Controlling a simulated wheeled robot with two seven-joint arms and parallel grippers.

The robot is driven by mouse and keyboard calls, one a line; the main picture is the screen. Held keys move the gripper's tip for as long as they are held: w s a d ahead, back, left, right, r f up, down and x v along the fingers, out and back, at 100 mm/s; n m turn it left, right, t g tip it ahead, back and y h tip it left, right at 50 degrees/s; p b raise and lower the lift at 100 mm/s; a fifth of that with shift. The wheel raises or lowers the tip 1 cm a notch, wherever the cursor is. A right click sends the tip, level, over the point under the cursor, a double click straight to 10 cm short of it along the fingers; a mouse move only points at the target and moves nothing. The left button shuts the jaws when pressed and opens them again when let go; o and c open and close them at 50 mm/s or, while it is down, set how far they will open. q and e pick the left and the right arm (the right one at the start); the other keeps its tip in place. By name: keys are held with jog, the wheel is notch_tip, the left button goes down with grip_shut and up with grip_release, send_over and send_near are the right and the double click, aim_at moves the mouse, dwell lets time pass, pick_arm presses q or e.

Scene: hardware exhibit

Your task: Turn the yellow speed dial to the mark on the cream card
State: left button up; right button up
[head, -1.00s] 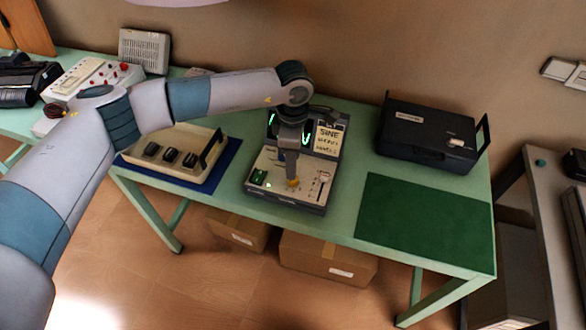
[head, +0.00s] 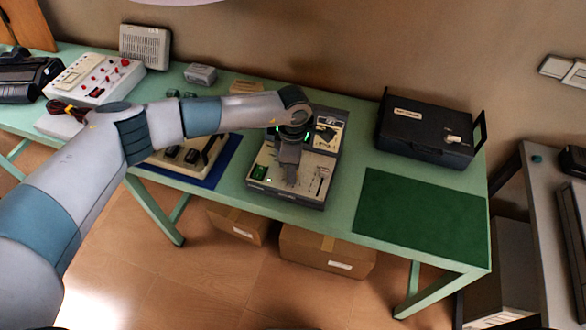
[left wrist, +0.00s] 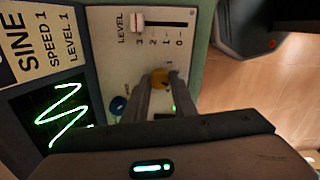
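The yellow speed dial (left wrist: 160,78) sits on the pale panel of a signal device (head: 318,190). In the left wrist view it lies between the fingertips of my left gripper (left wrist: 160,84), filling the narrow gap. The gripper (head: 290,182) points down at the panel in the head view and hides the dial there. The cream card (left wrist: 42,40) reads SINE, SPEED 1, LEVEL 1; it stands at the device's back (head: 328,134), partly hidden by my wrist. The fingers cover much of the dial's scale, so its setting is unclear. My right gripper is out of view.
The panel also has a level slider (left wrist: 160,22), a blue knob (left wrist: 118,104) and a green-lit switch (head: 259,171). A screen (left wrist: 45,118) shows a green wave. A black case (head: 428,135) and a bare green mat (head: 420,215) are to the right. A switch box lies under my forearm.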

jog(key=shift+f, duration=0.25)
